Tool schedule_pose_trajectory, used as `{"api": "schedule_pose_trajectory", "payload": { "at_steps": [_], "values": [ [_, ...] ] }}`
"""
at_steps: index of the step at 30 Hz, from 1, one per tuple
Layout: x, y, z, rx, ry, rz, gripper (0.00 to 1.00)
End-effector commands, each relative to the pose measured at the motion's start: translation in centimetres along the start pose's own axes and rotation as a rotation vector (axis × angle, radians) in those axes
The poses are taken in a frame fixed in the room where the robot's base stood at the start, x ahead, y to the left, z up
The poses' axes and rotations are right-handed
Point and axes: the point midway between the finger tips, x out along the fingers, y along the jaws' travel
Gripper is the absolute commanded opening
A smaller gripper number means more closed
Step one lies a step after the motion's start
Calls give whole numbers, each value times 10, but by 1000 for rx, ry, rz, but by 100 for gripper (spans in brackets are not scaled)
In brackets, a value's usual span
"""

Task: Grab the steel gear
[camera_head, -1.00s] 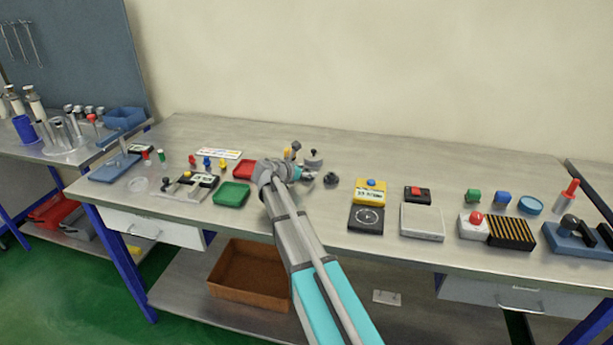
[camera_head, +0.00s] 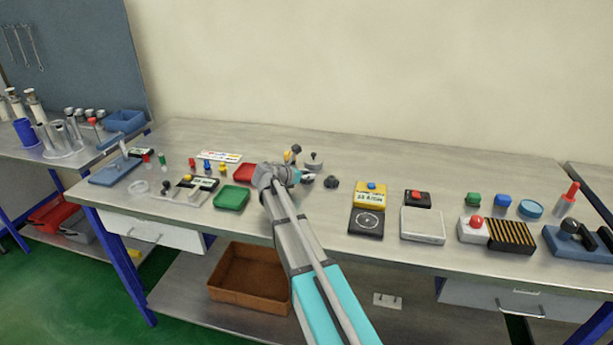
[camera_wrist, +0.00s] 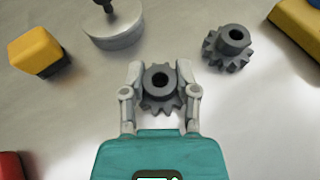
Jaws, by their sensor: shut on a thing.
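A dark grey toothed gear (camera_wrist: 160,102) with a round hub and a bore sits between the two fingers of my gripper (camera_wrist: 160,77) in the wrist view. The fingers are shut on it from both sides. A second, similar grey gear (camera_wrist: 228,50) lies on the bench to the right, apart from the gripper. It also shows in the head view (camera_head: 331,183). I cannot tell the metals apart by look. In the head view my gripper (camera_head: 300,177) is low over the bench, and my wrist partly hides the held gear.
A silver disc weight with a dark knob (camera_wrist: 110,25) and a yellow-and-black block (camera_wrist: 38,52) stand close beyond the fingers. A red tray (camera_head: 246,173) and a green tray (camera_head: 232,198) lie left. A yellow device (camera_head: 371,193) stands right. Bare bench lies behind.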

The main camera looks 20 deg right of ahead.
Motion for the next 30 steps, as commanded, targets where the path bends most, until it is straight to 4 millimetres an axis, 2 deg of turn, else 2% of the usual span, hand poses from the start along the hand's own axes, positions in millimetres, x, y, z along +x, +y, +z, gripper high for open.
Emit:
{"api": "schedule_pose_trajectory", "payload": {
  "at_steps": [8, 15, 30],
  "values": [
    [-5, 0, 13, -1, -1, 0, 0],
    [-14, 0, 33, -1, -1, 0, 0],
    [-63, -43, 76, -1, -1, 0, 0]
  ]
}}
